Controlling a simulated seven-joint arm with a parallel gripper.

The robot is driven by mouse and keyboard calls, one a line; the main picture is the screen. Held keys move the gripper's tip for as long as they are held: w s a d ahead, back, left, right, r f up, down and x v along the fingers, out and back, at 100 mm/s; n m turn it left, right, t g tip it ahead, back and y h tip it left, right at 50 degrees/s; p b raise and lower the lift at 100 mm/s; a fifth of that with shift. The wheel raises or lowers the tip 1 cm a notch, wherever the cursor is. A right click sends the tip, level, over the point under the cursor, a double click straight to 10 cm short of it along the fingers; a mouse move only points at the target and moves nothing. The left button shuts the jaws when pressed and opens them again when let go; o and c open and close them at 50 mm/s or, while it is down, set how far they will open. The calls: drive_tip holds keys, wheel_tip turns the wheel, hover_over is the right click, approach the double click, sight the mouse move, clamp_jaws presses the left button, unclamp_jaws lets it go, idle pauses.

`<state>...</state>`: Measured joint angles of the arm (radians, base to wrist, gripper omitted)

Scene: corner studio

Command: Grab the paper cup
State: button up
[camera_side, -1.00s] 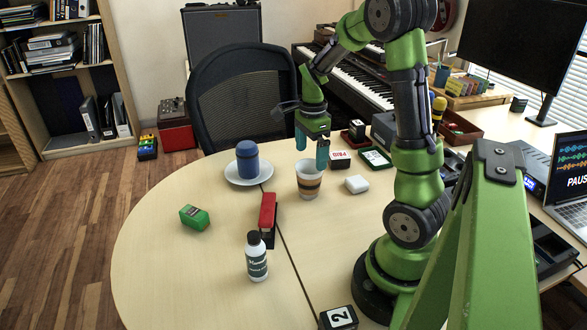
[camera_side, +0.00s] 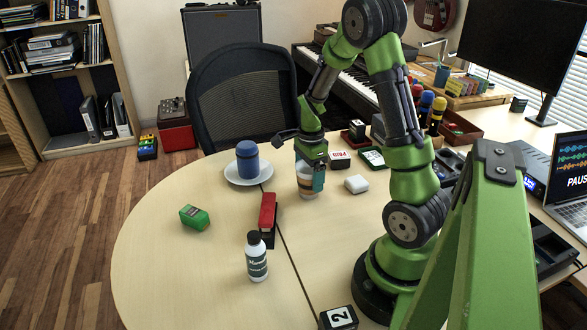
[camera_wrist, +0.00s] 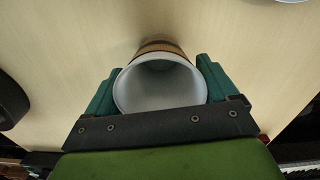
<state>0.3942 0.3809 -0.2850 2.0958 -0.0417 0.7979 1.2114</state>
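The paper cup (camera_side: 303,184), white with brown bands, stands upright on the round table among small objects. My gripper (camera_side: 310,172) is lowered over it, with a teal finger in front of the cup's right side. In the wrist view I look into the cup's white inside (camera_wrist: 160,88). A teal finger stands on each side of the cup, and my gripper (camera_wrist: 159,66) is open around it. The rim overlaps the fingers in that view, so I cannot tell whether they touch the cup. The far finger is mostly hidden in the side view.
A blue mug (camera_side: 247,156) on a white plate (camera_side: 232,174) and a red stapler-like object (camera_side: 267,212) stand left of the cup. A white bottle (camera_side: 256,262) stands nearer. The left table is mostly clear.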

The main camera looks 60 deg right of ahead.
drive_tip(key=c, duration=0.5)
